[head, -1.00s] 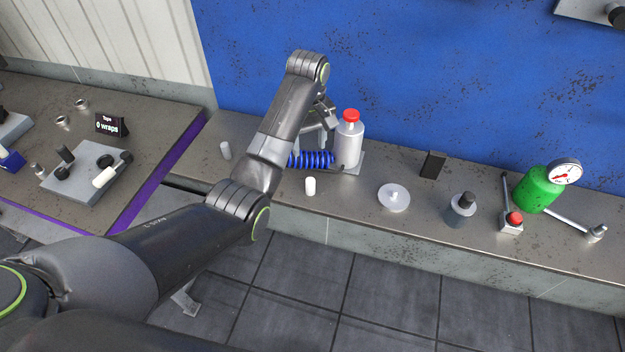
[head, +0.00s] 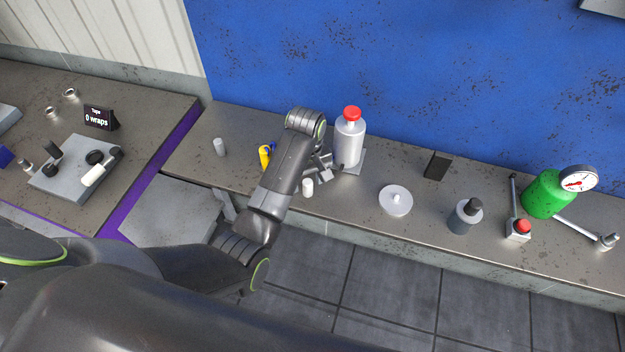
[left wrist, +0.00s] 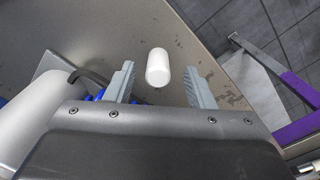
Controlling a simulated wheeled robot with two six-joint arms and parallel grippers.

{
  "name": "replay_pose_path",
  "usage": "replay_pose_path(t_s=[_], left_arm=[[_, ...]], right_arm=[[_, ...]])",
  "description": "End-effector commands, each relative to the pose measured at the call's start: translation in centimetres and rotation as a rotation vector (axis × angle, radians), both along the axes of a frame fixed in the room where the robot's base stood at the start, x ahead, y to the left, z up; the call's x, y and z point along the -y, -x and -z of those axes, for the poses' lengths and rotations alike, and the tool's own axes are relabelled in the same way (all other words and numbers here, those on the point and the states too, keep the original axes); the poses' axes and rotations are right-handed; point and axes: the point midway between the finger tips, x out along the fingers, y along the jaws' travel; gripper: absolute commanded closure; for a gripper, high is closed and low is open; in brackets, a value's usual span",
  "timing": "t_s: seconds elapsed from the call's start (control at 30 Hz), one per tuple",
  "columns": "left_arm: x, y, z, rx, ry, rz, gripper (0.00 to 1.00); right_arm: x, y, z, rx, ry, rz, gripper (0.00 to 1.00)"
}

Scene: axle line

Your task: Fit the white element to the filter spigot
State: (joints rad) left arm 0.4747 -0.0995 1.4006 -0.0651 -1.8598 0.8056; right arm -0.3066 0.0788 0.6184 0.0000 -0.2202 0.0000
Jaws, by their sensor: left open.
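The white element (head: 308,187) is a small upright white cylinder near the front edge of the long bench. My left gripper (head: 319,168) is open just beside it, partly hidden by its own arm. In the left wrist view the white element (left wrist: 157,68) appears between the spread fingers of my left gripper (left wrist: 162,84), touching neither. I cannot tell for sure which part is the filter spigot. A grey block (head: 73,170) on the left table carries dark stubs and a white cylinder (head: 94,175). My right gripper is not in view.
A grey bottle with a red cap (head: 350,140) stands close behind my left gripper. A blue and yellow part (head: 265,157) is mostly behind my arm. A pale disc with a peg (head: 396,200) lies to the right, with free bench around it.

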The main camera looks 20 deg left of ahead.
Motion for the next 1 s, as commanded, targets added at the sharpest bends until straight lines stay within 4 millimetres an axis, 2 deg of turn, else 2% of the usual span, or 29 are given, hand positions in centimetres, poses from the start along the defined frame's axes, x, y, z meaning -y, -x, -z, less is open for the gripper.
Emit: replay_pose_path(t_s=[0.13, 0.37, 0.47, 0.73, 1.0], left_arm=[[-0.3, 0.8, 1.3, 0.0, 0.0, -0.006, 0.51], [-0.3, 0.9, 1.5, 0.0, 0.0, -0.006, 0.51], [-0.3, 0.9, 1.5, 0.0, 0.0, -0.006, 0.61], [-0.4, 0.9, 1.5, 0.0, 0.0, -0.006, 0.97], [-0.3, 0.8, 1.3, 0.0, 0.0, -0.005, 0.99]], right_arm=[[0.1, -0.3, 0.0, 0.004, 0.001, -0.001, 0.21], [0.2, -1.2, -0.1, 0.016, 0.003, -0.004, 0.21], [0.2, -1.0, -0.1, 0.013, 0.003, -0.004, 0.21], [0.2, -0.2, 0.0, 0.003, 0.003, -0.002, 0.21], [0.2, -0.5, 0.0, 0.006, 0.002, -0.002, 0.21]])
